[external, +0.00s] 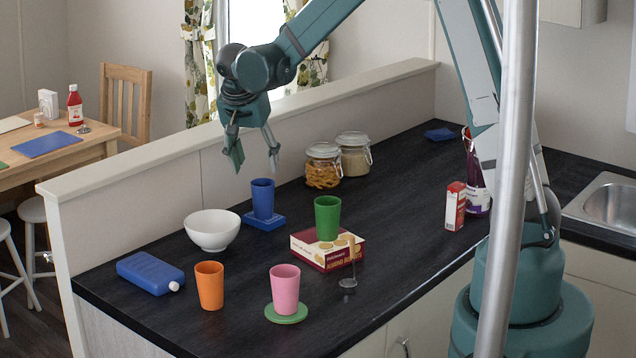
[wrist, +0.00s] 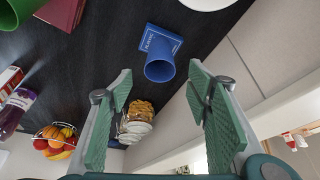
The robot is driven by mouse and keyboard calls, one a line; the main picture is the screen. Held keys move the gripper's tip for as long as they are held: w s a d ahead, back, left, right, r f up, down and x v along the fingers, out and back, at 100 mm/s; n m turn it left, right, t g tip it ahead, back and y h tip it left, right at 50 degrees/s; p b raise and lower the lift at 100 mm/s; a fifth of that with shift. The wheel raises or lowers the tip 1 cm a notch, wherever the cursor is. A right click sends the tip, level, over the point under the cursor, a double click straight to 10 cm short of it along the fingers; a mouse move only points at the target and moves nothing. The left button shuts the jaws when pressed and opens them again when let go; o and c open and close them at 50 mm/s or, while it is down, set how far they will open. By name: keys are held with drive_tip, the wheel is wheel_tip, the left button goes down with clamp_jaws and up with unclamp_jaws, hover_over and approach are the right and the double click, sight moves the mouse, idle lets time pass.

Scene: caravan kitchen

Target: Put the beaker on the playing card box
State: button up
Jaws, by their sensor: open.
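A blue beaker (external: 263,198) stands upright on a flat blue playing card box (external: 280,224) near the low wall. In the wrist view, the beaker (wrist: 159,70) shows with the box (wrist: 160,40), which carries partly visible white lettering. My gripper (external: 255,162) is open and empty, above the blue beaker and apart from it. In the wrist view, the green finger pads of my gripper (wrist: 160,80) lie on either side of the beaker. Other beakers stand on the counter: orange (external: 209,286), pink (external: 285,290) on a green disc (external: 287,316), and green (external: 327,218) on a biscuit box (external: 322,257).
A white bowl (external: 212,231) stands left of the blue beaker. Two jars (external: 323,166) stand behind it to the right. A blue flask (external: 150,273) lies at the front left. A red carton (external: 455,206) and dark bottle (external: 477,185) stand at right. The low wall (external: 170,190) borders the counter.

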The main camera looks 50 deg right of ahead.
drive_tip(key=s+a+r+n+t+y, duration=0.1)
drive_tip(key=s+a+r+n, duration=0.25)
drive_tip(key=s+r, duration=0.55)
drive_tip(key=s+a+r+n+t+y, duration=0.1)
drive_tip(key=s+a+r+n, duration=0.1)
drive_tip(key=s, duration=0.7)
drive_tip(key=s+a+r+n+t+y, duration=0.1)
drive_tip(key=s+n, duration=0.3)
drive_tip(key=s, duration=0.4)
drive_tip(key=s+a+r+n+t+y, duration=0.1)
drive_tip(key=s+a+r+n+t, duration=0.1)
drive_tip(key=s, duration=0.7)
drive_tip(key=shift+s+a+r+n, duration=0.3)
drive_tip(key=shift+a+r+n, duration=0.35)
drive_tip(key=shift+n, duration=0.3)
